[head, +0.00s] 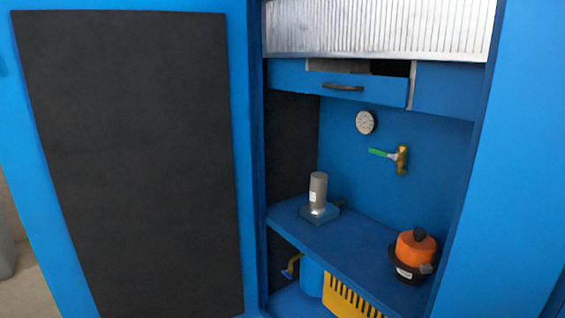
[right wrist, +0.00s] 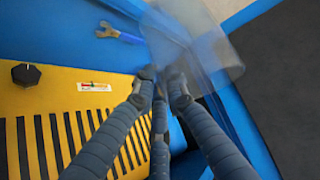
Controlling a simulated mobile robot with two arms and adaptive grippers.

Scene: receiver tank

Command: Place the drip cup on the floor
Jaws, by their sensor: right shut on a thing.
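A pale, see-through drip cup (right wrist: 212,55) shows at the top of the right wrist view, in front of a blue edge. My right gripper (right wrist: 162,78) is shut on it, with the dark ribbed fingers closed together at the cup's near left side. The cup looks tilted in this view. The blue edge shows through its wall. What touches the cup's underside cannot be seen. The cup and my right gripper do not show in the head view. My left gripper is in neither view.
A blue cabinet holds a shelf (head: 355,242) with a grey cylinder (head: 318,192) and an orange-topped device (head: 415,250). Below is a yellow slotted unit (head: 350,298), close by my fingers in the wrist view (right wrist: 60,92). A brass valve with blue handle (right wrist: 122,34) lies beyond it.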

